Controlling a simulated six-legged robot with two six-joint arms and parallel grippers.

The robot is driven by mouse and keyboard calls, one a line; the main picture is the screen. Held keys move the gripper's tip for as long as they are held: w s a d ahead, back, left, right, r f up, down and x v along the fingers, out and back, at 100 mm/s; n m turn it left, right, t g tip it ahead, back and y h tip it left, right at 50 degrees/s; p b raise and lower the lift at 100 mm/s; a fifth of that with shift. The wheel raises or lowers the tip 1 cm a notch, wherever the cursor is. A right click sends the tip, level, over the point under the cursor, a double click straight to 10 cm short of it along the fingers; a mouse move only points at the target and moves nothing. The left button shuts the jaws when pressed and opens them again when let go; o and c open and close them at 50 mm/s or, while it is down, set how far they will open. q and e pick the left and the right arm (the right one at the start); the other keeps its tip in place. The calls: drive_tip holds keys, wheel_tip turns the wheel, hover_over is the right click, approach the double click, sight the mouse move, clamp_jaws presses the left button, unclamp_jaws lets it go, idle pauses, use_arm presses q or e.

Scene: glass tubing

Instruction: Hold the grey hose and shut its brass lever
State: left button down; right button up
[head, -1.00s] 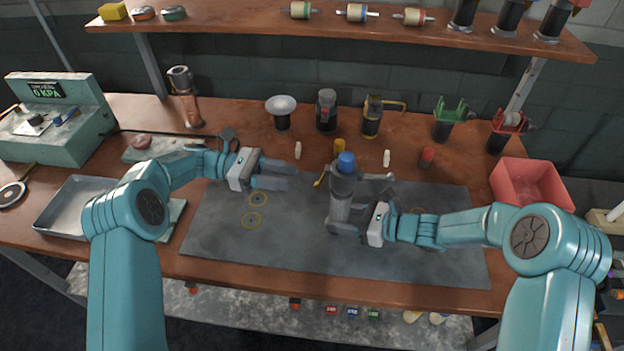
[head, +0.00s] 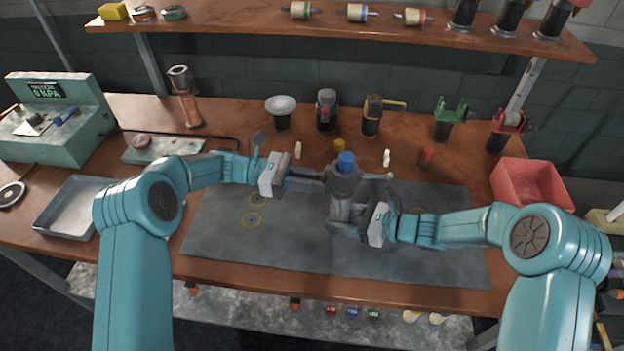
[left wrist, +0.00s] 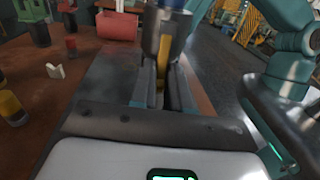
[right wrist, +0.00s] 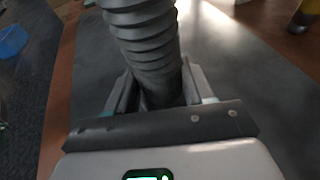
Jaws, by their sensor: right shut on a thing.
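The grey hose (head: 342,208) stands upright on the dark mat, with a blue top (head: 346,160). Its ribbed body shows close up in the right wrist view (right wrist: 140,35). My right gripper (head: 350,222) is shut around the hose's lower part. My left gripper (head: 320,180) is at the left side of the hose's upper fitting, its fingers pointing right. The brass lever (left wrist: 163,58) shows between the left fingers in the left wrist view. Those fingers are parted, and I cannot tell whether they touch the lever. In the head view the left fingers hide the lever.
The dark mat (head: 270,245) is mostly clear, with yellow rings at left. Small white and yellow pieces stand behind the hose. A red bin (head: 530,185) is at right, a metal tray (head: 70,210) and pressure gauge box (head: 60,120) at left. A shelf (head: 340,28) runs above.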

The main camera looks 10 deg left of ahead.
use_arm(q)
drive_tip(key=shift+d+f+h, duration=0.15)
drive_tip(key=shift+d+h, duration=0.05)
drive_tip(key=shift+h, duration=0.3)
drive_tip(key=c, duration=1.2)
unclamp_jaws()
drive_tip(key=shift+o, duration=0.2)
drive_tip(key=w+a+f, duration=0.1)
drive_tip(key=a, duration=1.1)
drive_tip(key=shift+o, duration=0.2)
drive_tip(key=shift+w+f, duration=0.1)
